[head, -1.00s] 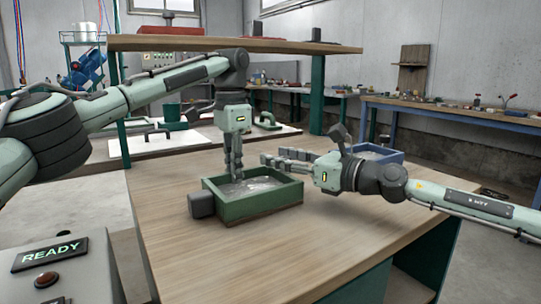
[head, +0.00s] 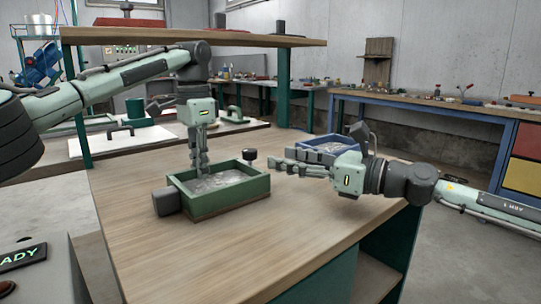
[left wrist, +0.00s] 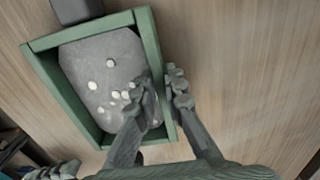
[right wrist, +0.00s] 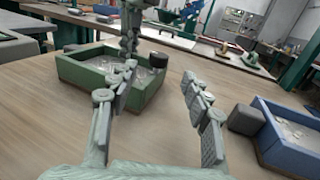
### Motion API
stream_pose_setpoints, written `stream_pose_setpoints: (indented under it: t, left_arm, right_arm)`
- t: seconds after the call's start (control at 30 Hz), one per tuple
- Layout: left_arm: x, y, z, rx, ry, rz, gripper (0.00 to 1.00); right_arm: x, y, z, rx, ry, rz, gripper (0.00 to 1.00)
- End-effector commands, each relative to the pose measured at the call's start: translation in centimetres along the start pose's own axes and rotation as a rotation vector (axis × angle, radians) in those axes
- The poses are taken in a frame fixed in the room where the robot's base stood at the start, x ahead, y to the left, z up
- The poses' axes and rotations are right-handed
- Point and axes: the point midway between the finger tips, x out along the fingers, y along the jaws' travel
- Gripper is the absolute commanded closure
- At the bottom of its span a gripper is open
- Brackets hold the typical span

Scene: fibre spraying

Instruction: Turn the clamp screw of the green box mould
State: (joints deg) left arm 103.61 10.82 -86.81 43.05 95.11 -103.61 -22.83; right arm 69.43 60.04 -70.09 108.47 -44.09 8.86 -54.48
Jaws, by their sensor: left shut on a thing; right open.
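The green box mould (head: 232,207) sits on the wooden table with speckled grey fill inside. A dark round knob, which looks like its clamp screw (head: 248,154), stands at its far right end; it also shows in the right wrist view (right wrist: 158,60). My left gripper (head: 200,168) points down and is shut on the mould's side wall, one finger inside and one outside, as the left wrist view shows (left wrist: 160,85). My right gripper (head: 282,160) is open and empty, to the right of the mould. In the right wrist view, the knob lies beyond and between its fingers (right wrist: 158,85).
A dark block (head: 167,201) is at the mould's near left end. A blue box mould (head: 328,156) stands behind my right gripper. A raised wooden shelf (head: 190,37) spans the back of the table. The front of the table is clear.

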Motion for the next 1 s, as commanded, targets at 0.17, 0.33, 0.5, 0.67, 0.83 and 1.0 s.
stream_pose_setpoints:
  t: [0.17, 0.33, 0.5, 0.67, 0.83, 1.0]
  left_arm:
    - [-0.1, -0.1, 0.0, -0.001, 0.000, -0.002, 1.00]
    - [-0.1, -0.1, 0.0, -0.001, 0.000, -0.001, 1.00]
    - [-0.1, 0.0, 0.0, -0.001, 0.000, -0.001, 1.00]
    - [-0.1, 0.0, 0.0, 0.000, 0.000, -0.001, 1.00]
    - [-0.1, 0.0, 0.0, 0.000, 0.000, -0.001, 1.00]
    - [0.0, 0.0, 0.0, 0.000, 0.000, -0.001, 1.00]
  right_arm:
    - [-2.2, -0.1, 0.1, -0.001, -0.001, 0.008, 0.51]
    - [-0.7, 0.1, 0.3, -0.003, -0.005, 0.014, 0.51]
    - [2.6, 0.2, 0.3, -0.005, -0.004, 0.015, 0.51]
    - [5.8, 0.2, 0.2, -0.003, -0.003, 0.013, 0.51]
    - [8.3, 0.1, 0.2, -0.003, -0.003, 0.012, 0.51]
    - [9.5, 0.1, 0.2, -0.003, -0.003, 0.011, 0.51]
